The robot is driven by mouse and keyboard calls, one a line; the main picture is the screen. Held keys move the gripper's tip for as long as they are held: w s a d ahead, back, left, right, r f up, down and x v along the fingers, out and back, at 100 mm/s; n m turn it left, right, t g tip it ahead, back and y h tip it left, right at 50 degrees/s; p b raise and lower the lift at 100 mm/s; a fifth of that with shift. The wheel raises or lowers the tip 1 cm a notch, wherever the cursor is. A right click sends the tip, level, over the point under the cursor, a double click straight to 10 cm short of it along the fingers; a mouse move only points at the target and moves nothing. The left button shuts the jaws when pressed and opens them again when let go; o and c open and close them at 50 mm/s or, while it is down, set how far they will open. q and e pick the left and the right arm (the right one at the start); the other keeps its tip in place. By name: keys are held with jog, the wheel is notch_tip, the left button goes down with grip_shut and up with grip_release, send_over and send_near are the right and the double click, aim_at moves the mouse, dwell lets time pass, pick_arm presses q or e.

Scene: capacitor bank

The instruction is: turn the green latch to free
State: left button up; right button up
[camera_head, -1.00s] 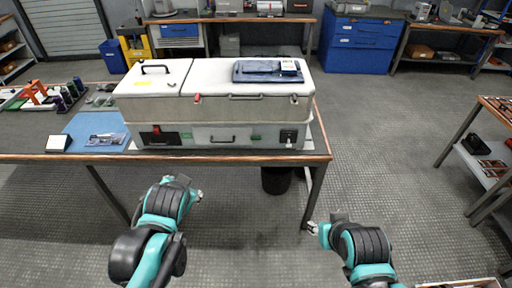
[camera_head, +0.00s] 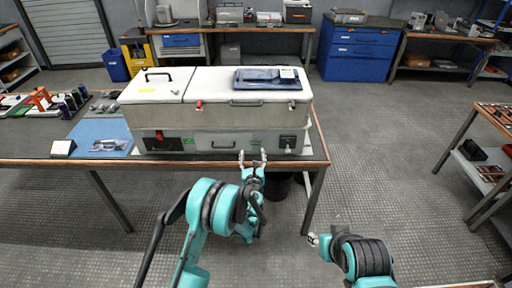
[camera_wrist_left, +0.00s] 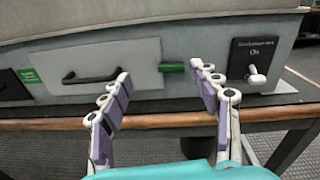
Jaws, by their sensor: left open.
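The green latch (camera_wrist_left: 172,67) is a small green block on the front of the grey cabinet (camera_wrist_left: 220,30), at the right edge of a drawer-like panel with a black handle (camera_wrist_left: 92,77). In the left wrist view it shows between my open fingers, close to the right fingertip; I cannot tell whether they touch. My left gripper (camera_head: 252,158) is open and empty in front of the cabinet's lower right half; it also shows in the left wrist view (camera_wrist_left: 160,72). My right gripper (camera_head: 313,240) is low, away from the bench; its fingers are too small to read.
A black switch plate with a white lever (camera_wrist_left: 257,77), marked On, is right of the latch. A green label (camera_wrist_left: 28,76) is at the left. The bench's wooden edge (camera_wrist_left: 160,120) runs below. A dark blue folder-like item (camera_head: 265,78) lies on the cabinet.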

aim_at(256, 144)
pick_arm(q)
jog(key=shift+m+h, duration=0.3)
jog(key=shift+m, duration=0.6)
jog(key=w, duration=0.2)
jog(key=w+d+f+b, duration=0.1)
jog(key=w, duration=0.1)
jog(key=w+f+b, duration=0.1)
jog(key=w, duration=0.1)
jog(key=shift+w+d+f, duration=0.1)
jog(key=shift+d+f, duration=0.1)
jog(key=shift+d, duration=0.05)
jog(key=shift+w+r, duration=0.1)
jog(key=shift+w, duration=0.6)
jog(key=c, duration=1.2)
